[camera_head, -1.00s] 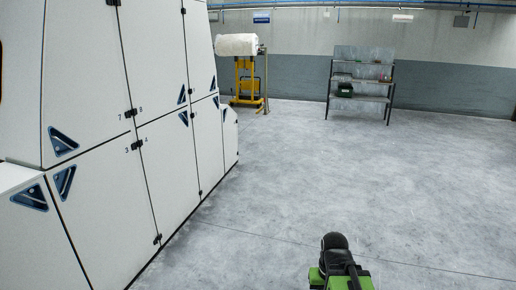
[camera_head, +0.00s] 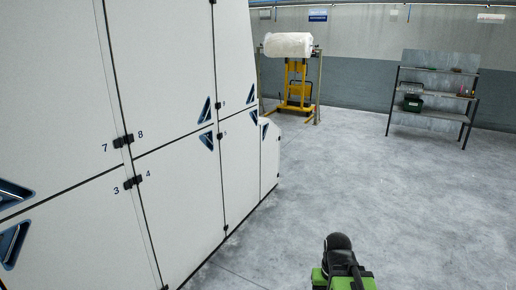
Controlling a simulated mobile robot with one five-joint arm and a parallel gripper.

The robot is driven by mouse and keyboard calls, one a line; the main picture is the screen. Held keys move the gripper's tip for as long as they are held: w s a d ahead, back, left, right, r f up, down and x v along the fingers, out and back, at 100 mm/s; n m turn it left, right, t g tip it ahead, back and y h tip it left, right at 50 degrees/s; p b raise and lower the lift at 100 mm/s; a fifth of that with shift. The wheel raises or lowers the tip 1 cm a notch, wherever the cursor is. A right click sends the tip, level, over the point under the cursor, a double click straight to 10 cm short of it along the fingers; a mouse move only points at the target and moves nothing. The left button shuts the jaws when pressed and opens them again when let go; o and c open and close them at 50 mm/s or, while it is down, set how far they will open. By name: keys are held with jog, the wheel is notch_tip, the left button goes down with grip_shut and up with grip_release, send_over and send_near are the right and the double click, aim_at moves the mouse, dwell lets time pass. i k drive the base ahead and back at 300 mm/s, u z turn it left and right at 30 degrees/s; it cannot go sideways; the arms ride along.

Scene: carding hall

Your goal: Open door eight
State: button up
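Door eight (camera_head: 165,65) is an upper white panel of the large machine on the left, right of the seam by the printed 7 and 8. It looks closed, flush with its neighbours. A blue triangular recessed handle (camera_head: 204,110) is at its lower right corner. A black latch or hinge piece (camera_head: 124,141) sits at its lower left corner, between the numbers. A black and green part of my own arm shows at the bottom, right of the machine and well apart from the door. No gripper fingers can be made out.
Door four (camera_head: 180,200) is below door eight, and door seven (camera_head: 60,90) is to its left. A yellow lifter (camera_head: 297,85) holding a white roll (camera_head: 288,45) stands behind the machine. A shelf rack (camera_head: 436,93) stands at the back right. The grey floor (camera_head: 390,190) between is clear.

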aim_at(160, 49)
jog(key=u, duration=0.6)
jog(key=i, duration=1.85)
jog(key=u, duration=0.95)
jog(key=i, duration=0.75)
jog(key=u, duration=0.2)
